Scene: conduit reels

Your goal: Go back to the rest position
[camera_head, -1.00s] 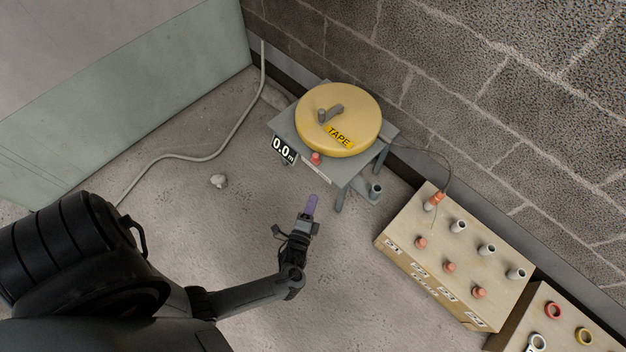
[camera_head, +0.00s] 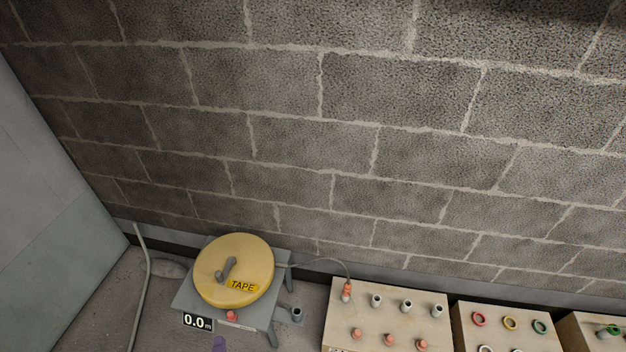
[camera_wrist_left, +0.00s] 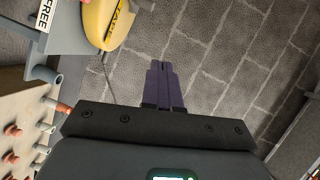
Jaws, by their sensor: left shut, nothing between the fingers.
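My left gripper (camera_wrist_left: 164,85) is shut and empty in the left wrist view, its purple fingers together in front of the block wall. In the head view only the purple tip of my left gripper (camera_head: 219,343) shows at the bottom edge, just below the reel stand. The yellow tape reel (camera_head: 235,268) sits on a grey stand (camera_head: 187,299) and is apart from the gripper. The reel also shows at the top of the left wrist view (camera_wrist_left: 112,22). My right gripper is in neither view.
A wooden box (camera_head: 338,318) with grey and orange-capped conduit stubs stands right of the reel. A thin line runs from the reel to one orange stub (camera_head: 347,291). Another box (camera_head: 462,326) holds coloured rings. A grey block wall (camera_head: 300,130) stands behind; a pale cable (camera_head: 140,290) lies at left.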

